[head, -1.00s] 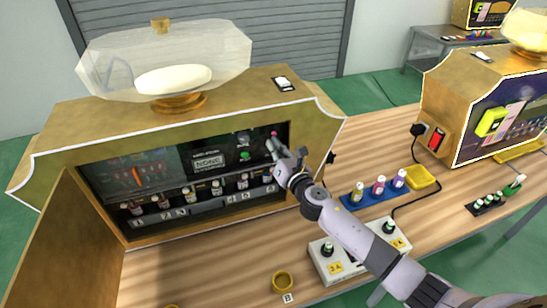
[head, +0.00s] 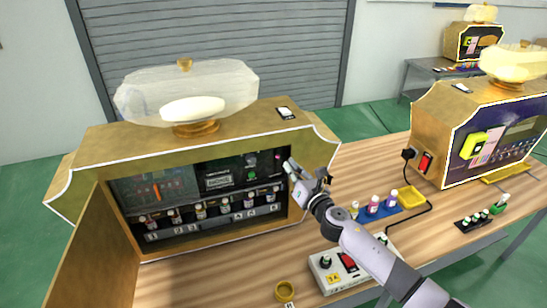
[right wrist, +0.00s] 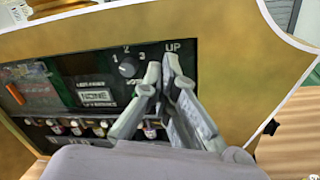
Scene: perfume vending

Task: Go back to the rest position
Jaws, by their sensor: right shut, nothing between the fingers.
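My right gripper (head: 288,165) is in front of the right end of the perfume machine's dark panel (head: 222,183). Its fingers are shut and empty, pointing at the panel. In the right wrist view the gripper (right wrist: 165,62) covers the area under the "UP" label, beside a round dial (right wrist: 129,67) marked 1, 2, 3. A pink button (head: 277,155) shows just left of the fingertips in the head view. I cannot tell whether the fingertips touch the panel. My left gripper is not in view.
Several small bottles (head: 200,209) stand in a row in the machine. A second machine (head: 432,140) stands at right.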

